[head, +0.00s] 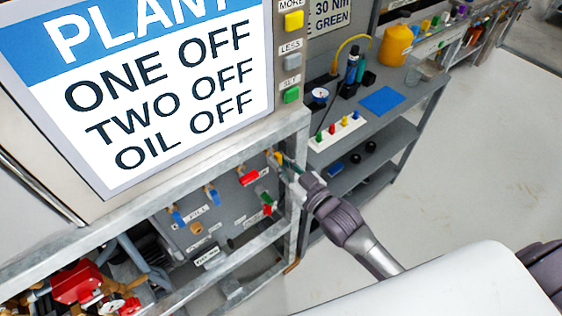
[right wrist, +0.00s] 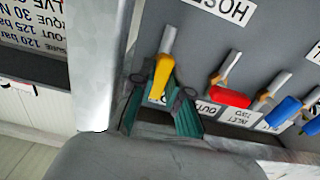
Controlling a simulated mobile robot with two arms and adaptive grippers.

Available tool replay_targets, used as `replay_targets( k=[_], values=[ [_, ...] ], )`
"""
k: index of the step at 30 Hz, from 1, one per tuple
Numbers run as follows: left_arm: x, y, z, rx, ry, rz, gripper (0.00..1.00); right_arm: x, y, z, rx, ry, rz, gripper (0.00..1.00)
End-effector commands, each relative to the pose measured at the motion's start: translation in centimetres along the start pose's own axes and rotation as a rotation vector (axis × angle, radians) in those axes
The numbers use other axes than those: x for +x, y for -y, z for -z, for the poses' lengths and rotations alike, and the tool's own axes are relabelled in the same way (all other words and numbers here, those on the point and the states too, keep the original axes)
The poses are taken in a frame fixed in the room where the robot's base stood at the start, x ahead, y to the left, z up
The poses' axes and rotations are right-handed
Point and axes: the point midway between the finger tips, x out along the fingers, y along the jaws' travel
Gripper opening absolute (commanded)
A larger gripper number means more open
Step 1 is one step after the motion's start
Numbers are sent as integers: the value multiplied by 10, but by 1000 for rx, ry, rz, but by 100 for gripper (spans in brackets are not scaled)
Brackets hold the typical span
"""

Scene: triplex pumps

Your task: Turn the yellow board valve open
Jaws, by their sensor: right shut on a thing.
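The yellow board valve (head: 278,157) sits at the upper right of the grey valve board (head: 232,215), close to the frame's upright. In the right wrist view its yellow handle (right wrist: 161,76) runs down in the picture from a bare metal stem, between my fingertips. My right gripper (head: 285,164) reaches in from the right and is shut on this handle. Its teal fingers (right wrist: 162,92) show on both sides of the handle in the right wrist view. The handle's far end is partly hidden between the fingers. My left gripper is not in view.
A red-handled valve (head: 249,178), blue-handled valves (head: 213,195) and a green handle (head: 262,199) are on the same board. A metal upright (right wrist: 97,65) stands close beside my right gripper. A sign screen (head: 160,85) is above. A shelf (head: 345,140) and open floor lie right.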

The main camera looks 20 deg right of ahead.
Motion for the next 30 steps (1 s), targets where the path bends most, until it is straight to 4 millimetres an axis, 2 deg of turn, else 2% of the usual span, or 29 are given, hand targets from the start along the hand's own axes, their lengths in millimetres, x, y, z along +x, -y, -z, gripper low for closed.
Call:
replay_targets(
  k=[1, 2, 6, 17, 20, 30],
  values=[
    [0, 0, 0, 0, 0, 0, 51, 0, 0, -1, -4, 2, 0, 0],
    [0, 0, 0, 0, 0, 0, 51, 0, 0, -1, -4, 2, 0, 20],
    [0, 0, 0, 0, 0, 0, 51, 0, 0, -1, -2, 2, 0, 41],
    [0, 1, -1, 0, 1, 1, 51, -6, 0, -1, 0, 2, 0, 41],
    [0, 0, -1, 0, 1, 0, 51, -18, 0, -2, 0, 4, 0, 41],
    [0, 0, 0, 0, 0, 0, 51, -89, 0, -2, -1, 6, 0, 41]
  ],
)
